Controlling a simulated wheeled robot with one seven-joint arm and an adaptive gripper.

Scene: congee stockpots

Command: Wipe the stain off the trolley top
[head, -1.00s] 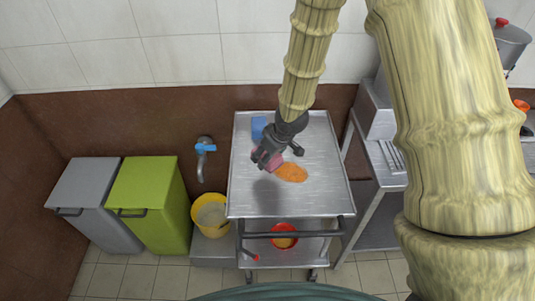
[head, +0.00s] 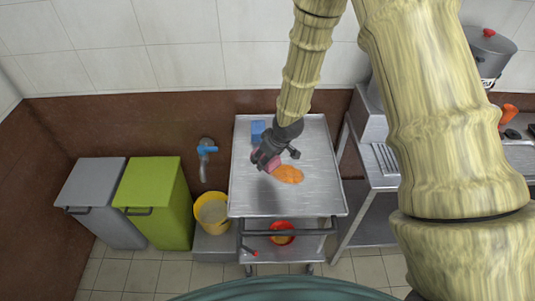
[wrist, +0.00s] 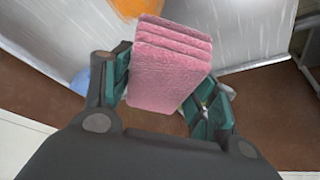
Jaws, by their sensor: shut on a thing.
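The orange stain (head: 289,174) lies on the metal trolley top (head: 315,200), near its middle. My gripper (head: 262,160) is over the trolley top, just left of the stain. In the wrist view my gripper (wrist: 165,95) is shut on a folded pink cloth (wrist: 170,65), with a green-lined finger on each side. The pink cloth (head: 273,164) also shows in the head view at the stain's left edge. I cannot tell whether it touches the surface. Part of the stain (wrist: 137,6) shows at the top of the wrist view.
A blue block (head: 258,128) sits at the trolley's back left. A red bowl (head: 283,230) is on the lower shelf. A yellow bucket (head: 211,200), a green bin (head: 152,200) and a grey bin (head: 92,190) stand left. A metal counter (head: 385,170) stands right.

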